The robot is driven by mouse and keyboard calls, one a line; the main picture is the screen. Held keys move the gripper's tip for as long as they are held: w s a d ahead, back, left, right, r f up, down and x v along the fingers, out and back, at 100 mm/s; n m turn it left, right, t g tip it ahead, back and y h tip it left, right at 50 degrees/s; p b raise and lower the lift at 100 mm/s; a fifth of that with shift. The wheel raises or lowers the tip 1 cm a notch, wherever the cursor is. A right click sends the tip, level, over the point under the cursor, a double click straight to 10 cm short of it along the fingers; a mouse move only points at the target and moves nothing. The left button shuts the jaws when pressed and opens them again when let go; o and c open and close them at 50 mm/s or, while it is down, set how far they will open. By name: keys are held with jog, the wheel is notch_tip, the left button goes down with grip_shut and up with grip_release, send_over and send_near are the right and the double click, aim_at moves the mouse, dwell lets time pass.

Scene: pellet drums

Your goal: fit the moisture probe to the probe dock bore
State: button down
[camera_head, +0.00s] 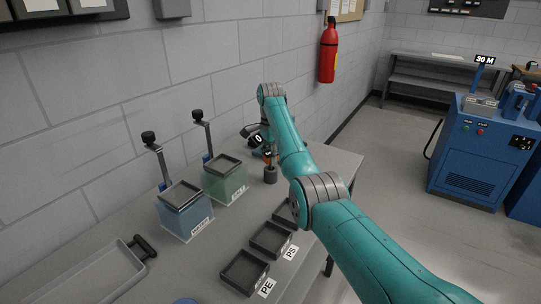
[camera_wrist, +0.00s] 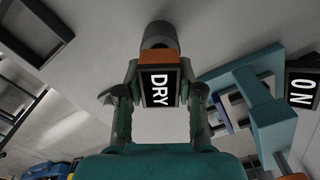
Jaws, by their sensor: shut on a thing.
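My gripper (camera_wrist: 158,100) is shut on the moisture probe, which has an orange collar (camera_wrist: 158,58) and a black display reading DRY (camera_wrist: 158,86). In the head view the probe (camera_head: 268,156) shows as a small orange and dark piece under my wrist. A dark grey cylinder (camera_head: 270,174), which looks like the probe dock, stands on the table directly below it. In the wrist view this cylinder (camera_wrist: 158,36) lies just past the orange collar, in line with it. The bore and the probe's tip are hidden, so I cannot tell how far the tip is in.
A blue stand (camera_wrist: 265,110) with an ON sign (camera_wrist: 303,92) is close on the right in the wrist view. Green (camera_head: 226,184) and blue (camera_head: 185,212) bins stand left of the dock. Small dark trays (camera_head: 244,270) line the table's front. A blue machine (camera_head: 480,150) stands beyond.

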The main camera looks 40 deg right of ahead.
jog(key=shift+f, duration=0.95)
dwell(0.4)
jog(key=c, duration=0.7)
grip_release()
jog(key=shift+o, duration=0.2)
notch_tip(320, 180, up, 12)
